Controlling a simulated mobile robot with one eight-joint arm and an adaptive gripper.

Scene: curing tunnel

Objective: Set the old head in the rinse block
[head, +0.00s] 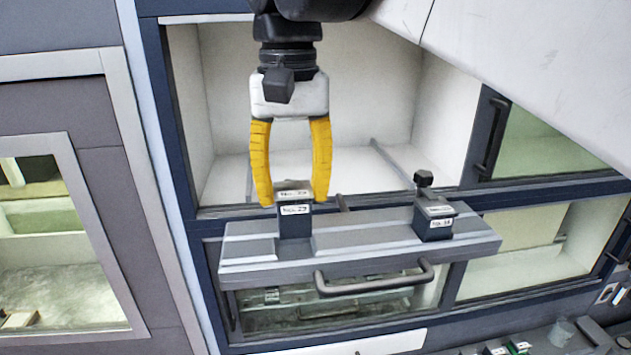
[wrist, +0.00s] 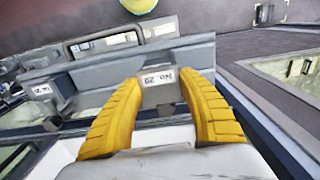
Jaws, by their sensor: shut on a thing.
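My gripper (head: 291,190) has its yellow fingers closed on a small dark block-shaped head (head: 295,222) with white labels. In the wrist view, the head (wrist: 160,92) sits between the fingertips (wrist: 160,100), and its label seems to read "No. 20". The head is upright at the left part of a long grey bar (head: 365,240) with a handle. Its lower end meets the bar in the picture; I cannot tell whether it is seated or just above. A second labelled head (head: 435,222) with a black knob stands at the bar's right end. I cannot identify the rinse block with certainty.
Behind the bar is an open white-walled chamber (head: 300,100) in a dark blue frame. A handle (head: 375,283) juts from the bar's front. Glazed compartments (head: 530,240) lie right and below. A large pale panel (head: 530,60) slants across the upper right.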

